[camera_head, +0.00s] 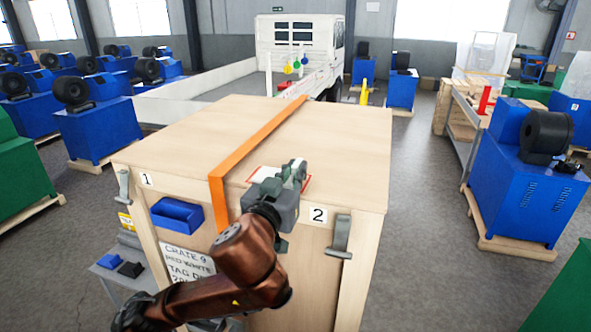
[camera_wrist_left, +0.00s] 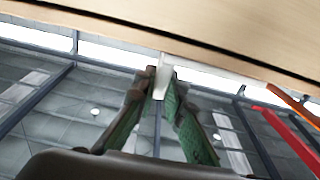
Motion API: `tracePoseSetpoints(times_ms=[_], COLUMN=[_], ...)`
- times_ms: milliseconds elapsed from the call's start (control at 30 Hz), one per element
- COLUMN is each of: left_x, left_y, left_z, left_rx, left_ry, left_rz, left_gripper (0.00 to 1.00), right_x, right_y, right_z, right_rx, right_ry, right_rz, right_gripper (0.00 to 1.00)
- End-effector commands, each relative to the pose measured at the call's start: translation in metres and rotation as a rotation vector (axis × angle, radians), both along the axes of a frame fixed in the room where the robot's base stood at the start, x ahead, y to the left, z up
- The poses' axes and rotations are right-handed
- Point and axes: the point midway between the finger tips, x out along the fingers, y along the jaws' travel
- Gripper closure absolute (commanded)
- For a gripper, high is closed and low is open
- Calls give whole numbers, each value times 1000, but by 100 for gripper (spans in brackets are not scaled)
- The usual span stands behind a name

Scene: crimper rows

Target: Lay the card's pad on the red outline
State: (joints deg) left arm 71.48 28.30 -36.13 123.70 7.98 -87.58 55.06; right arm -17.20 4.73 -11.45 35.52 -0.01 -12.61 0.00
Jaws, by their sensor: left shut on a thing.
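The red outline (camera_head: 306,184) is on the top of the wooden crate near its front edge, partly hidden behind my left gripper. A white patch (camera_head: 266,173) shows at its left part; I cannot tell whether it is the outline's inside or a pad. My left gripper (camera_head: 299,170) is over the outline, close to the crate top. In the left wrist view its green-lined fingers (camera_wrist_left: 162,100) are shut on a pale, whitish thing (camera_wrist_left: 164,72), seen edge-on near the crate edge.
An orange strap (camera_head: 250,148) crosses the crate (camera_head: 340,130) left of the outline. A blue bin (camera_head: 177,214) and latches are on its front. A blue pad (camera_head: 108,261) and a black one (camera_head: 131,270) lie on a low stand. The crate top's right part is clear.

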Motion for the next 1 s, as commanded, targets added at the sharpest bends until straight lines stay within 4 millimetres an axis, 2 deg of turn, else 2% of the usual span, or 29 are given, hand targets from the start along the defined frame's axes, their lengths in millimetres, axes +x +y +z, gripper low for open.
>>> tracePoseSetpoints(times_ms=[33,67,367,633,733,867,1000], left_x=[0,0,0,-1,-7,-27,-55], left_y=[0,0,0,0,2,7,17], left_z=[-1,-1,-1,-1,-1,-1,0], left_rx=[0,0,0,0,0,-1,-1], left_ry=[-1,-1,0,0,0,-2,-3], left_rz=[0,0,0,0,-1,-4,-4], left_gripper=[100,89,69,69,69,69,69], right_x=[0,0,0,1,1,1,0], right_y=[0,1,5,1,1,2,2], right_z=[-1,-1,-1,-1,-1,-1,-1], right_rx=[0,1,4,2,1,2,2], right_ry=[0,0,-1,-1,-1,-1,-1], right_rz=[0,0,-2,0,0,0,-1], right_gripper=[100,100,100,100,100,100,100])
